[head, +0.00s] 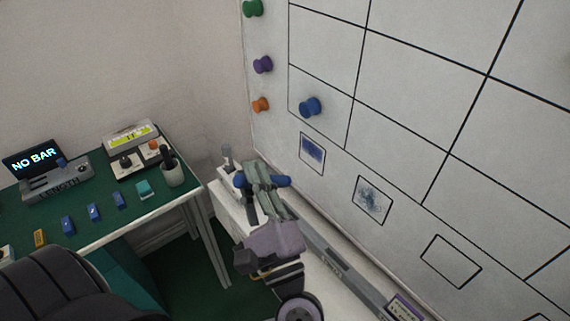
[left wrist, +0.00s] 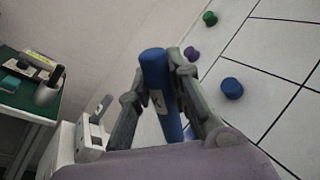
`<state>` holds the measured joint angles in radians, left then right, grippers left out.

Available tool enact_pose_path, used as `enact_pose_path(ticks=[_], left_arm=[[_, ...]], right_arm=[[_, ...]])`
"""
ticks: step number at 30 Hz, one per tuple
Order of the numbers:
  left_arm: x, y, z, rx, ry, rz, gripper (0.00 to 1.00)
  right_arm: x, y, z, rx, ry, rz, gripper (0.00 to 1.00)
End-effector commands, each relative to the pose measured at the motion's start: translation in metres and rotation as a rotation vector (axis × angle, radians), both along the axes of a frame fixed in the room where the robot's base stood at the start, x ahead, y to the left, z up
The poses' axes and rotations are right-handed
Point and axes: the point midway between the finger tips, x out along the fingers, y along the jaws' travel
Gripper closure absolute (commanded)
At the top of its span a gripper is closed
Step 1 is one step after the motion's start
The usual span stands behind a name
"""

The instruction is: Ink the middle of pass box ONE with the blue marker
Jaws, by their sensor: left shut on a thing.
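My left gripper (head: 264,178) is shut on the blue marker (head: 283,181), whose ends stick out on both sides of the fingers. In the left wrist view the marker (left wrist: 160,92) stands lengthwise between the fingers. The gripper is in front of the whiteboard's lower left part, apart from the boxes. My right gripper is not in view.
Blue (head: 309,106), orange (head: 260,104), purple (head: 263,64) and green (head: 252,8) magnets sit on the board. A white holder (head: 229,205) is beside the gripper. A grey bar (head: 335,262) lies along the ledge. A green table (head: 100,220) with devices stands left.

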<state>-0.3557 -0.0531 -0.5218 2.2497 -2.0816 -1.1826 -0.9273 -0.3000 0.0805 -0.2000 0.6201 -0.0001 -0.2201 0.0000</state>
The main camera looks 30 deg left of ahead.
Motion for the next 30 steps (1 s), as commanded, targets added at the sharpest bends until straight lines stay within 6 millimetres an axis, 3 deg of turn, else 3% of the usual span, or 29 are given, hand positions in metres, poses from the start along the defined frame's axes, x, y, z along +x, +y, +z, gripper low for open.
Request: enact_pose_path(ticks=[7, 19, 30], left_arm=[[0.005, 0.005, -0.003, 0.004, -0.002, -0.005, 1.00], [0.042, 0.060, -0.025, 0.001, -0.003, -0.002, 1.00], [0.073, 0.049, -0.027, -0.001, -0.003, 0.000, 1.00]], right_arm=[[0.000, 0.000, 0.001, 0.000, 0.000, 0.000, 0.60], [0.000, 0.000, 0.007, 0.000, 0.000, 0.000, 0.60], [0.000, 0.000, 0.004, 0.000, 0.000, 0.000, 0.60]])
